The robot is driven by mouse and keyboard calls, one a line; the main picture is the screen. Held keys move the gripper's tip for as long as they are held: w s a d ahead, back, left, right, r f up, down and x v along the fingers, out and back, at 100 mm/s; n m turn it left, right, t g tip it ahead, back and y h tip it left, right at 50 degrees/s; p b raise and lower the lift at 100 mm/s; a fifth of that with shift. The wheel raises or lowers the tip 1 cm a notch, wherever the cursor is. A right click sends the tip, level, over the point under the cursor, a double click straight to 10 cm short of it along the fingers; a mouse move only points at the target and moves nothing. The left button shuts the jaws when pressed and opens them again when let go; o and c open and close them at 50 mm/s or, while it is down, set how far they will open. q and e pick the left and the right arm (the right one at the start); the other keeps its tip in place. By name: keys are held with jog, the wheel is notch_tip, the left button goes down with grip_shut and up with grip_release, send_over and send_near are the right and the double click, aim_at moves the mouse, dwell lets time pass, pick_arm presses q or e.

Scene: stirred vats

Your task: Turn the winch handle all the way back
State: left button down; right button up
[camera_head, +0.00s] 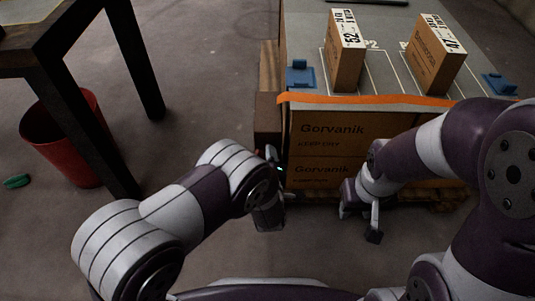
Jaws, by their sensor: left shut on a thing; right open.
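My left gripper (270,207) is low at the left front corner of the stacked cartons. It is shut on the winch handle, which my own wrist and hand hide almost wholly. The winch itself cannot be made out, and neither can how far the handle is turned. My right gripper (358,222) is open and empty, in front of the lower cartons, with its fingers pointing down and apart.
Cartons marked Gorvanik (332,129) stand on a wooden pallet under a grey top with an orange edge (370,99). Two upright cartons (345,58) (431,58) and blue brackets (300,75) are on top. A dark table (75,30) and red bin (62,140) stand left.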

pick_arm(q)
jog(key=n, duration=0.1)
jog(key=n+h, duration=0.1)
jog(key=n, duration=0.1)
jog(key=shift+w+r+n+h, duration=0.1)
jog(key=shift+r+n+h, duration=0.1)
jog(key=shift+n+h, duration=0.4)
jog(key=shift+n, duration=0.8)
jog(key=shift+w+t, duration=0.1)
jog(key=shift+t, duration=0.2)
jog(key=c, duration=1)
grip_release()
jog(key=shift+o, duration=0.2)
jog(key=shift+f, duration=0.1)
jog(key=shift+a, duration=0.1)
